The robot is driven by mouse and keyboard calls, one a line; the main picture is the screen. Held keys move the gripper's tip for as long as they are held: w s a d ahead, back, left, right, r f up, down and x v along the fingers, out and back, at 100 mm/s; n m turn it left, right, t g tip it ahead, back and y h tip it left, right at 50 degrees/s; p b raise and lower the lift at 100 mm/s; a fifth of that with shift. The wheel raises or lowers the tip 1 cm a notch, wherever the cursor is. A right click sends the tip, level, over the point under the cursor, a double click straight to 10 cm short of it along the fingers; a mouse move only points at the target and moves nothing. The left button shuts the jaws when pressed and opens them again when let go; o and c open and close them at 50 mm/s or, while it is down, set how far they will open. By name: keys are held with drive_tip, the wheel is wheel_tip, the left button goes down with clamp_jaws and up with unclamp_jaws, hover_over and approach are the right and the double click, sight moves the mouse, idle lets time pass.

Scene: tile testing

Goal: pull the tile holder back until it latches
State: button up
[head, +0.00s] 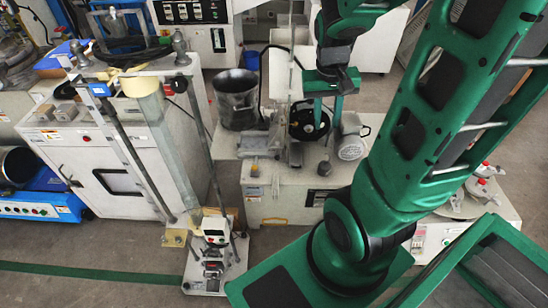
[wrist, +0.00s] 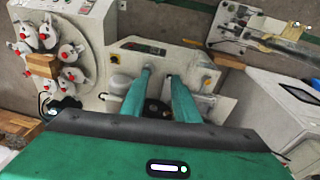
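A white bench machine (head: 285,185) stands in the middle of the head view, with a black round wheel (head: 309,121) and a grey motor (head: 350,140) on top. I cannot pick out the tile holder for certain; part of the machine top is hidden by my arm. My gripper (head: 328,112) points down over the machine, just by the black wheel. In the wrist view its two green fingers (wrist: 159,75) stand apart, with a dark part seen between them. No tile or holder is clearly gripped, and I cannot tell whether the fingers touch anything.
A dark metal pot (head: 237,98) stands at the machine's back left. A thin upright post (head: 291,75) rises close to my gripper. A tall-framed tester (head: 212,262) stands front left. A round carousel with red-capped parts (wrist: 48,50) sits left in the wrist view.

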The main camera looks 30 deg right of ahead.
drive_tip(key=w+d+f+h, duration=0.1)
drive_tip(key=w+f, duration=0.5)
drive_tip(key=w, duration=0.2)
drive_tip(key=n+t+h, duration=0.1)
drive_tip(key=n+t, duration=0.1)
drive_tip(key=t, duration=0.1)
hover_over(276, 156)
drive_tip(key=s+a, duration=0.3)
drive_tip(key=s, duration=0.1)
wheel_tip(276, 156, down, 23)
drive_tip(key=x, duration=1)
drive_tip(key=shift+w+a+f, duration=0.1)
drive_tip(key=shift+w, duration=0.15)
clamp_jaws()
